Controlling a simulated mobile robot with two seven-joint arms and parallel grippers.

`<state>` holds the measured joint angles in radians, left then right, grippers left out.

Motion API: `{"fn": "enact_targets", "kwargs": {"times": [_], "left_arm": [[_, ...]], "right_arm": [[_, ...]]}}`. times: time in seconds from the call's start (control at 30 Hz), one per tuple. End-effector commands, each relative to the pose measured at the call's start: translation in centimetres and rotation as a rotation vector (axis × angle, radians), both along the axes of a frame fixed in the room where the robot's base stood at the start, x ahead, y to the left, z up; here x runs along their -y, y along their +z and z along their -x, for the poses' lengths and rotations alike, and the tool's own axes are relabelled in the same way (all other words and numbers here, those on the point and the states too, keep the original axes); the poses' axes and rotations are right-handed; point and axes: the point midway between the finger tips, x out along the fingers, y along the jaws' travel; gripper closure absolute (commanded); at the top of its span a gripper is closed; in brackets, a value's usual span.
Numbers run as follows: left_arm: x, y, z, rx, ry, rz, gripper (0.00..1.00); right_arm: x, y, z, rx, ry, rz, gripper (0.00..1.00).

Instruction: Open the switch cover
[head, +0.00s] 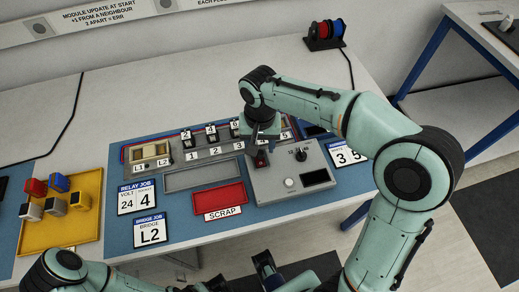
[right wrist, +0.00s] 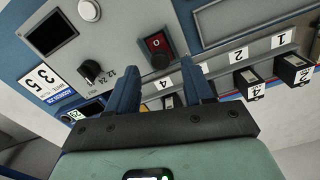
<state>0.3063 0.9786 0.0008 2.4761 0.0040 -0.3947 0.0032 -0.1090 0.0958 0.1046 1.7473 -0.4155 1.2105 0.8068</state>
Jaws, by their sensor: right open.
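The switch (head: 261,160) is a small red part in a dark housing on the sloped grey control panel (head: 290,185). In the right wrist view the red switch (right wrist: 157,44) shows just beyond the fingertips, with a dark rounded part at its lower edge. I cannot tell whether a clear cover lies over it. My right gripper (head: 260,142) is above the switch, pointing down. In the right wrist view the right gripper (right wrist: 160,84) is open, its two blue fingers apart with nothing between them. My left gripper (head: 264,264) shows only partly at the bottom edge; its jaws are unclear.
Beside the switch are a knob (right wrist: 90,71), a white button (right wrist: 88,10) and a dark display (right wrist: 51,33). A row of numbered modules (head: 211,137) stands behind. A red scrap tray (head: 218,198) and a yellow tray (head: 84,232) with several blocks lie to the left.

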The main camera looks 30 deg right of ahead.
Motion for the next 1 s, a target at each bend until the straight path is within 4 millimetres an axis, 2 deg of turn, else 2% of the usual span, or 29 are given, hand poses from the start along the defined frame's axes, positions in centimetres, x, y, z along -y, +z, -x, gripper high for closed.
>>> {"fn": "enact_targets", "kwargs": {"times": [0.03,0.2,0.57,0.7,0.73,1.0], "left_arm": [[0.0,-0.2,0.0,0.002,0.000,0.000,1.00],[0.0,-0.4,-0.2,0.007,0.001,-0.002,1.00],[0.0,-0.4,-0.2,0.009,0.002,-0.001,1.00],[0.0,-0.4,-0.2,0.009,0.002,-0.001,1.00],[0.0,-0.4,-0.2,0.009,0.002,-0.001,1.00],[0.0,-0.3,-0.2,0.008,0.002,-0.001,1.00]], "right_arm": [[0.0,-0.9,0.1,-0.004,0.000,0.000,0.49],[0.0,-2.5,0.0,-0.001,-0.001,0.000,0.49],[0.0,-2.9,0.0,0.000,-0.001,0.000,0.49],[0.0,-2.9,0.0,0.000,-0.001,0.000,0.94],[0.0,-2.8,0.0,0.000,-0.001,0.000,1.00],[0.0,-2.8,0.0,0.000,0.000,0.000,1.00]]}}
